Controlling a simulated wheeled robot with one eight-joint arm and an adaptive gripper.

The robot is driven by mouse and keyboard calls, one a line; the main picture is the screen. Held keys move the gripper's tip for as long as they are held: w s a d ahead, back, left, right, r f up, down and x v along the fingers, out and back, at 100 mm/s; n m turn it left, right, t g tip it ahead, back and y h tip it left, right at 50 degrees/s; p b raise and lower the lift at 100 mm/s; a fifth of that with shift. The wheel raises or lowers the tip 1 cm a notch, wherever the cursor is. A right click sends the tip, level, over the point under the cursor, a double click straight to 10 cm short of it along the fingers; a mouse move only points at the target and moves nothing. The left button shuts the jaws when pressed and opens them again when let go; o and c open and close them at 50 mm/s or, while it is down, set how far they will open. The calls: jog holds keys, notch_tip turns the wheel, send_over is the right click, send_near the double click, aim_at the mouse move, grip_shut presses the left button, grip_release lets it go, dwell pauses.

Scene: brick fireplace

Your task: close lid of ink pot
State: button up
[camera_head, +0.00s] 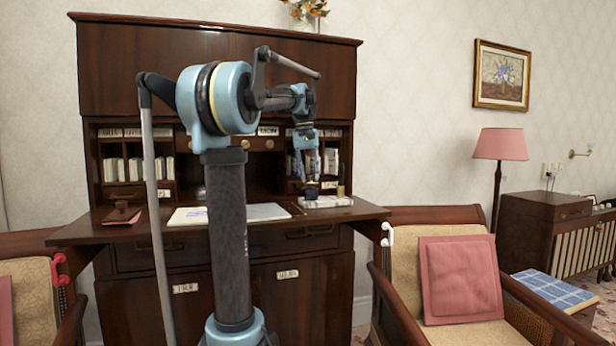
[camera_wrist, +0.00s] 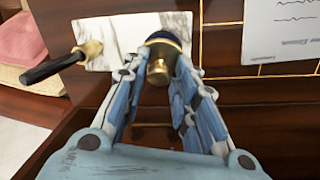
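The ink pot (camera_head: 312,191) is a small dark vessel on a white marble stand (camera_head: 338,202) on the desk's writing surface. In the wrist view the dark blue pot (camera_wrist: 163,38) sits on the marble stand (camera_wrist: 118,36), with a rounded brass part (camera_wrist: 158,70), apparently its lid, on the side nearer the camera. I cannot tell the lid's exact angle. My gripper (camera_head: 312,179) is just above the pot, pointing down. In the wrist view my gripper (camera_wrist: 162,66) has its fingers apart on both sides of the brass part; contact is unclear.
A black pen in a brass holder (camera_wrist: 90,50) stands on the same marble stand, left of the pot in the wrist view. Paper sheets (camera_head: 245,213) lie on the desk (camera_head: 365,211). Cubbyholes with books (camera_head: 331,161) rise behind. A cushioned chair (camera_head: 455,238) stands at right.

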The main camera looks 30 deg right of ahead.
grip_shut()
jog(key=shift+s, duration=0.1)
jog(key=shift+s+a+f+t, duration=0.1)
jog(key=shift+s+t, duration=0.15)
jog(key=shift+t, duration=0.35)
jog(key=shift+s+a+f+t+h, duration=0.1)
jog(key=shift+s+f+t+h, duration=0.2)
jog(key=shift+t, duration=0.55)
jog(key=shift+s+a+f+t+h, duration=0.1)
jog(key=shift+s+t+h, duration=0.25)
jog(key=shift+t, duration=0.5)
jog(key=o, duration=0.7)
grip_release()
jog(key=shift+c, duration=0.2)
